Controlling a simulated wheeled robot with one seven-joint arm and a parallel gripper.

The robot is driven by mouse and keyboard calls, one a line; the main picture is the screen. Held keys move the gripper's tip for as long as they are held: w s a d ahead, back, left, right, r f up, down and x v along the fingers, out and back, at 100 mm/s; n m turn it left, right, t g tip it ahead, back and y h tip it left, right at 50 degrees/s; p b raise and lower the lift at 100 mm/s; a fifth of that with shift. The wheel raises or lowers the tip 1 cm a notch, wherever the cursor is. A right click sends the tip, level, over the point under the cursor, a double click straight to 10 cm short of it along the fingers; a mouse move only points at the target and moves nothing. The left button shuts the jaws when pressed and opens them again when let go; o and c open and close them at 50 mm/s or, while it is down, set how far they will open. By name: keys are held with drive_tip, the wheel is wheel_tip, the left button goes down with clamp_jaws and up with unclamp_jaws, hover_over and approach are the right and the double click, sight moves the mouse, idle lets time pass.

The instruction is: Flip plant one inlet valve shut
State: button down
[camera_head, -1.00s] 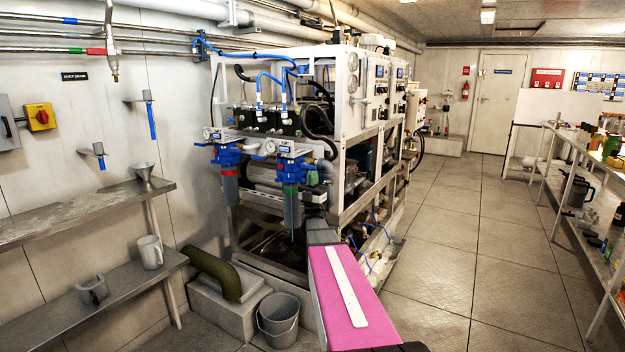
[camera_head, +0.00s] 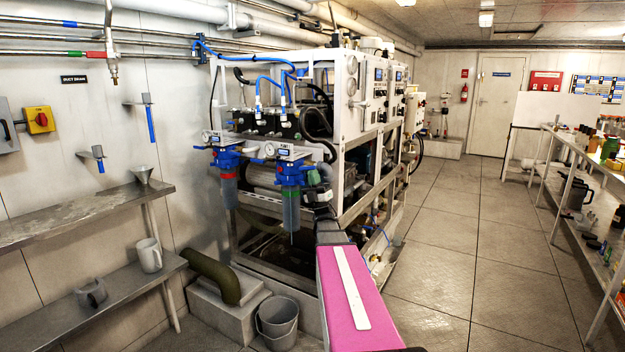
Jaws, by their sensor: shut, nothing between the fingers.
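Two blue filter heads with clear bowls hang on the front of the white-framed watermaker. The right filter (camera_head: 291,180) has a green band and the left filter (camera_head: 228,170) a red one. Each has a round gauge and a small label, too small to read surely. I cannot tell which is plant one's inlet valve. My gripper (camera_head: 318,190) is shut and empty, just right of the right filter bowl, partly hidden by my arm. Contact is unclear.
The watermaker frame (camera_head: 346,215) stands behind my gripper. A grey bucket (camera_head: 278,322) and a thick green pipe (camera_head: 212,274) are on the lower left. Metal shelves (camera_head: 85,212) line the left wall. The floor (camera_head: 440,240) on the right is clear up to a long bench.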

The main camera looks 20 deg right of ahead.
drive_tip(key=r+g+h, duration=0.1)
drive_tip(key=g+h, duration=0.1)
drive_tip(key=g, duration=0.1)
drive_tip(key=r+g+h, duration=0.1)
drive_tip(key=shift+s+d+r+g+h, duration=0.1)
drive_tip(key=shift+s+r+g+h, duration=0.2)
drive_tip(key=shift+r, duration=0.05)
drive_tip(key=shift+w+r+g+h, duration=0.2)
drive_tip(key=shift+r+g+h, duration=0.55)
drive_tip(key=shift+g, duration=0.25)
drive_tip(key=g+h, duration=0.1)
drive_tip(key=r+g+h, duration=0.1)
drive_tip(key=g, duration=0.1)
drive_tip(key=shift+w+a+h, duration=0.25)
drive_tip(key=shift+w+a, duration=0.15)
